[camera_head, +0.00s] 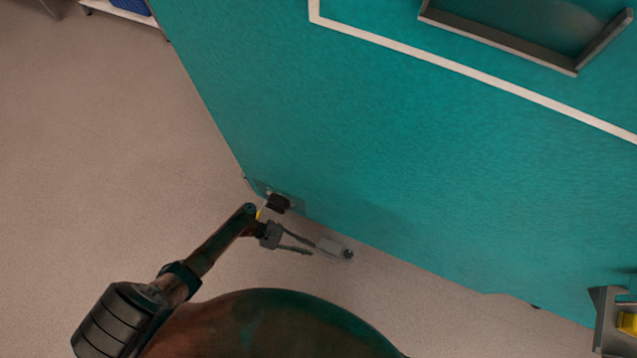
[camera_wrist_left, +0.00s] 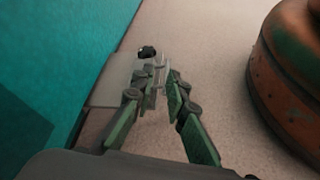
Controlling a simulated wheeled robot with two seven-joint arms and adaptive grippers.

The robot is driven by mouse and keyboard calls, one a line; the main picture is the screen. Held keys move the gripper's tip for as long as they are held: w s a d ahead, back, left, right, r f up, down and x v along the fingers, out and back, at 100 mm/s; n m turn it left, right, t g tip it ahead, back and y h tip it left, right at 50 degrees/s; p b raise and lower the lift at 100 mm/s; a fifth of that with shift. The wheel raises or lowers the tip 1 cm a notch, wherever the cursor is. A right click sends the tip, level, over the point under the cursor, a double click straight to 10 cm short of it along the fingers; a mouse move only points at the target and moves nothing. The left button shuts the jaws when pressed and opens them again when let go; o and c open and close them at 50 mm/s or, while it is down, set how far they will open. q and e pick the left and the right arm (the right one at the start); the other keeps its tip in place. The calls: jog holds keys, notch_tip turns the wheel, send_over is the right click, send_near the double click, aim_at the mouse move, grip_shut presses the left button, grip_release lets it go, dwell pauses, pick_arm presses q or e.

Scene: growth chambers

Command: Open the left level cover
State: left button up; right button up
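A small clear cover-like piece (camera_head: 331,246) with a dark knob at its end shows low beside the teal chamber wall. It also shows in the left wrist view (camera_wrist_left: 155,72), close to the fingertips. I cannot tell whether it is the left level cover, or whether it is hinged open or shut. My left gripper (camera_head: 311,248) reaches in from the left, low by the wall, with its fingers spread apart. In the left wrist view the open fingers (camera_wrist_left: 157,82) point at the clear piece; contact is unclear. My right gripper is not in view.
A teal chamber wall (camera_head: 330,130) with a pale line fills the upper right. A black fitting (camera_head: 278,202) sits on its lower left corner, close above my left gripper. A grey bracket with a yellow part (camera_head: 627,323) is at far right.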

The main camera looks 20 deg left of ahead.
pick_arm(q)
jog(key=shift+v, duration=2.4)
